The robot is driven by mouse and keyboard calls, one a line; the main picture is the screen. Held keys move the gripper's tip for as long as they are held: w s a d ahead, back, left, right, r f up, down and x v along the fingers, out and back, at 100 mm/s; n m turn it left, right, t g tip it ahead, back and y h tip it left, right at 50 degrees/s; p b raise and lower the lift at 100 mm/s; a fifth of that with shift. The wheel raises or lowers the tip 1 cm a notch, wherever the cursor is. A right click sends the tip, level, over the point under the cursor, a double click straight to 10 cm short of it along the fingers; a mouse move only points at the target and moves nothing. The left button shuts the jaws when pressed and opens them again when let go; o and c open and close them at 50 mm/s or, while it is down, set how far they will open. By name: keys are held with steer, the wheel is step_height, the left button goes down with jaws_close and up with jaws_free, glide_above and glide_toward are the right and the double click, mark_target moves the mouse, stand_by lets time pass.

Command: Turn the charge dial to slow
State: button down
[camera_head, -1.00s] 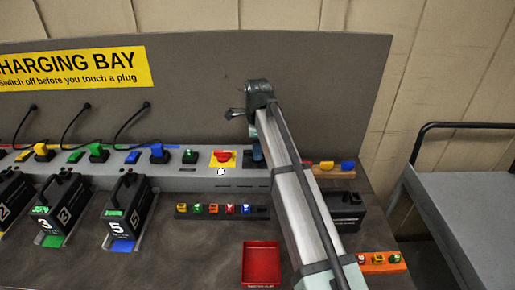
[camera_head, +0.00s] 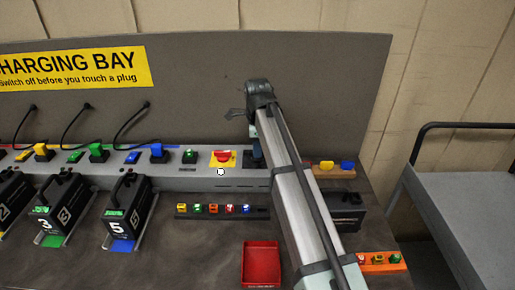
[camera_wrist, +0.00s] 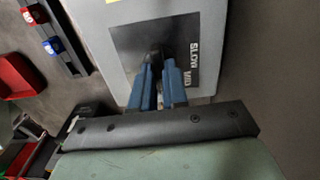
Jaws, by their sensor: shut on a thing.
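The charge dial's dark plate (camera_wrist: 183,40) is on the grey console, with the words SLOW and MID readable along its right side in the wrist view. The dark dial knob (camera_wrist: 155,55) is at the plate's middle, mostly hidden by my fingers. My gripper (camera_wrist: 158,72) is shut on the dial knob with its two blue fingers. In the head view my gripper (camera_head: 256,156) is at the console's right part, and my arm covers much of the dial. I cannot tell which mark the knob points at.
A red switch on a yellow plate (camera_head: 222,158) is just left of the dial. A rack of several coloured pieces (camera_head: 222,211) and a red tray (camera_head: 261,264) are on the bench in front. A tall grey back panel (camera_head: 200,80) stands behind.

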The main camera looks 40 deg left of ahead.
steer(key=n, duration=0.8)
steer(key=shift+n, duration=0.3)
steer(key=n, duration=0.4)
steer(key=shift+n, duration=2.5)
steer(key=c, duration=1.1)
jaws_free()
steer(key=shift+c, duration=0.2)
